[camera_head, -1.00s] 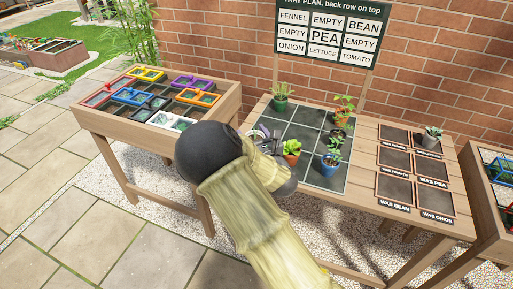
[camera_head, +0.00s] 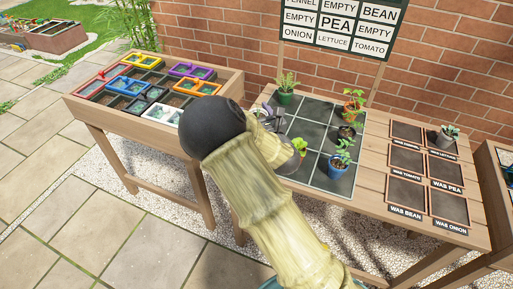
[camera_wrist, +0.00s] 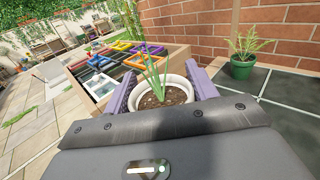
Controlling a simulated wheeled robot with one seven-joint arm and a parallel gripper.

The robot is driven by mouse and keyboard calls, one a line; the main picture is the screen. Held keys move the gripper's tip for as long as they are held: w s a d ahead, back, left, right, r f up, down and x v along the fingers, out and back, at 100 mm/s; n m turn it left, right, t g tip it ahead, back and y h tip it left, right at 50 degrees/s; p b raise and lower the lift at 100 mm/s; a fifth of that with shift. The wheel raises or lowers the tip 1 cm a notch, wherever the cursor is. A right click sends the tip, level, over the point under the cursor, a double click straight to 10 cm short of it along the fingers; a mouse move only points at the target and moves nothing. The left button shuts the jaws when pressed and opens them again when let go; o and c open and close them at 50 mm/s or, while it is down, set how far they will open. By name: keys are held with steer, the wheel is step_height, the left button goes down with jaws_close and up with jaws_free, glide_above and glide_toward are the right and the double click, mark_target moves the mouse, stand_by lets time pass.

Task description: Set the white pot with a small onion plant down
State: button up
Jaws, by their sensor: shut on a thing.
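In the wrist view, a white pot (camera_wrist: 182,110) with dark soil and thin green onion leaves (camera_wrist: 154,74) is upright between the two purple fingers of my gripper (camera_wrist: 162,95). The gripper is shut on it. In the head view, my gripper (camera_head: 271,118) is over the left side of the dark tiled grid (camera_head: 309,110) on the wooden table. My arm hides most of the pot there, and I cannot tell whether its base touches the grid. The plan board (camera_head: 338,28) lists ONION at its bottom left.
A green pot (camera_head: 286,98) stands at the grid's back left. A lettuce plant (camera_head: 300,145) is close right of my gripper. A blue pot (camera_head: 338,166), a dark pot (camera_head: 346,132) and an orange pot (camera_head: 352,114) stand along the right. A crate (camera_head: 150,70) of coloured frames is left.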

step_height(320, 180, down, 6)
steer(key=shift+a+f, duration=0.1)
steer(key=shift+f+b, duration=0.4)
steer(key=shift+f, duration=1.45)
steer(key=shift+f, duration=0.2)
steer(key=o, duration=1)
steer(key=shift+o, duration=0.2)
steer(key=shift+r, duration=0.2)
steer(key=b+v, duration=0.1)
steer(key=v, duration=1.1)
